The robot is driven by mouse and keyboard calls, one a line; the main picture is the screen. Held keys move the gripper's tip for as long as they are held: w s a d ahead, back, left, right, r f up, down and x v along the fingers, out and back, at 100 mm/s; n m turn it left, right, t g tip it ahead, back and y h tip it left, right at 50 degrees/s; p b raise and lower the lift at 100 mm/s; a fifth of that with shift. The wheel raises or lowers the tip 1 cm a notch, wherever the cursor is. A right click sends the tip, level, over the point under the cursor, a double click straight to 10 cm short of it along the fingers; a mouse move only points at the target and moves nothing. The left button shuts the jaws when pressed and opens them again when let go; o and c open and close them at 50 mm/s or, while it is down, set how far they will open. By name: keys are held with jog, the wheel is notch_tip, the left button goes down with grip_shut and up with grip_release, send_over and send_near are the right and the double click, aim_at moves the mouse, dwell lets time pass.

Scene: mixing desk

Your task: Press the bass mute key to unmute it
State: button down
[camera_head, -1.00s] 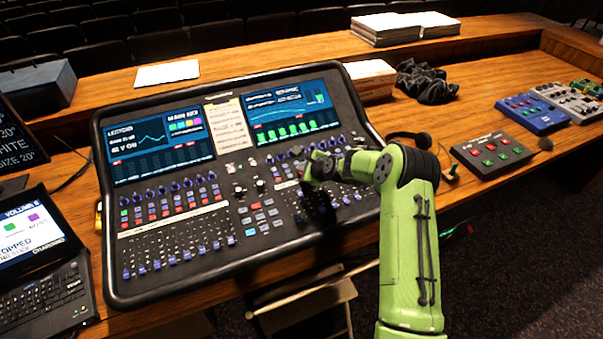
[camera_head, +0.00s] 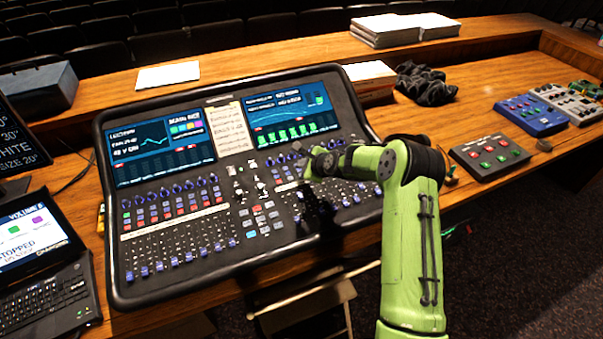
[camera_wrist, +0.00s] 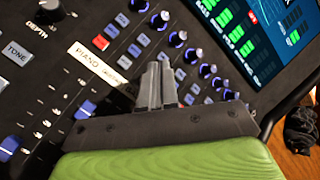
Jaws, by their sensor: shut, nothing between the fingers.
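The mixing desk (camera_head: 236,255) is a black console with two screens and rows of knobs, keys and faders. My gripper (camera_head: 306,172) is over its right-hand channel bank; the arm hides part of that bank. In the wrist view my gripper (camera_wrist: 158,72) is shut and empty, its fingertips among small grey-blue keys beside a row of knobs (camera_wrist: 178,39). I cannot tell whether they touch a key. A red-lit key (camera_wrist: 100,42) lies to their left, near a label strip (camera_wrist: 88,60) reading "PIANO". I cannot make out a bass label or which key is the bass mute.
A laptop (camera_head: 45,300) stands left of the desk. A white box (camera_head: 370,78) and dark cloth (camera_head: 426,84) lie behind its right side. A small button box (camera_head: 490,155) and a blue pedal (camera_head: 533,113) are on the table to the right.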

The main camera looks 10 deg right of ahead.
jog(key=r, duration=0.1)
jog(key=r+p, duration=0.1)
jog(key=r, duration=0.1)
jog(key=shift+s+r+p, duration=0.2)
jog(key=shift+s+p, duration=0.05)
jog(key=shift+p, duration=0.1)
dwell(0.3)
jog(key=s+a+r+n+g+h, duration=0.2)
jog(key=s+a+r+n+g, duration=0.1)
jog(key=s+r+n, duration=1.25)
jog(key=s+d+r+n+h, duration=0.1)
jog(key=s+r+n, duration=0.1)
jog(key=s, duration=1.3)
jog(key=s+d+r+n+g, duration=0.1)
jog(key=s+r+n, duration=0.2)
jog(key=s, duration=1.2)
jog(key=shift+d+r+n+h, duration=0.35)
jog(key=shift+d+n+h, duration=0.05)
jog(key=shift+n, duration=0.55)
